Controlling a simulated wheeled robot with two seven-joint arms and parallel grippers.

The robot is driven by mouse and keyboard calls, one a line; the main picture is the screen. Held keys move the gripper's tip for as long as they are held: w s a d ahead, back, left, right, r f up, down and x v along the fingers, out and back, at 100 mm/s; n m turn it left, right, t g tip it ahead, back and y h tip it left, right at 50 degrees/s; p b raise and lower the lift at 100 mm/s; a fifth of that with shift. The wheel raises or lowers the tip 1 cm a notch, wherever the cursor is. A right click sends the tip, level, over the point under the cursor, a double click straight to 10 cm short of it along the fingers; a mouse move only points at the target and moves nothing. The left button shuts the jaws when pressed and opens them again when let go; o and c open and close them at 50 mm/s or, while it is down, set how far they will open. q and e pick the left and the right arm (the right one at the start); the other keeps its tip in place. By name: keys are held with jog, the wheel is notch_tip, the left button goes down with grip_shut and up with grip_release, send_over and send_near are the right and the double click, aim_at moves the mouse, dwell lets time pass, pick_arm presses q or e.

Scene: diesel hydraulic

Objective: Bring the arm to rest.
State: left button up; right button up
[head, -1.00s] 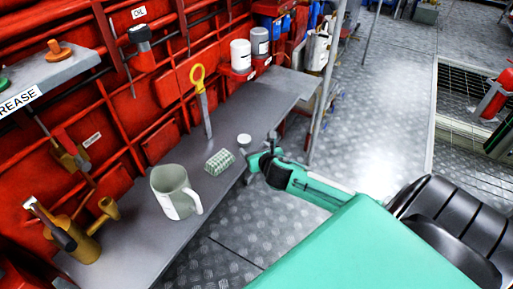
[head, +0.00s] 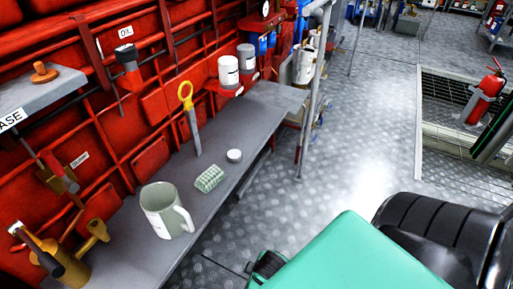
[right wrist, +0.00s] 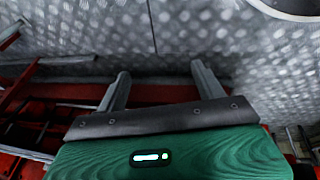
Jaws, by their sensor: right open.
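My right gripper (right wrist: 162,82) shows in the right wrist view. Its two grey fingers are wide apart with nothing between them, and the diamond-plate floor shows behind them. In the head view the fingers are not visible; only teal and dark parts of my arm show at the bottom, right of the bench and apart from it. My left gripper is in neither view.
A grey bench (head: 128,240) runs along the red wall. On it are a grey-green jug (head: 163,213), a pale green ribbed block (head: 209,179) and a white round lid (head: 234,155). A yellow-handled tool (head: 190,115) stands behind. Open floor (head: 335,150) lies right of the bench.

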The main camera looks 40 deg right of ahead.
jog(key=shift+s+a+f+m+g+y, duration=0.15)
jog(key=shift+s+a+m+g+y, duration=0.1)
jog(key=shift+s+a+m, duration=0.5)
jog(key=shift+s+a+f+m+g+y, duration=0.2)
jog(key=shift+s+a+m, duration=0.3)
jog(key=shift+s+m, duration=0.45)
jog(key=shift+r, duration=0.1)
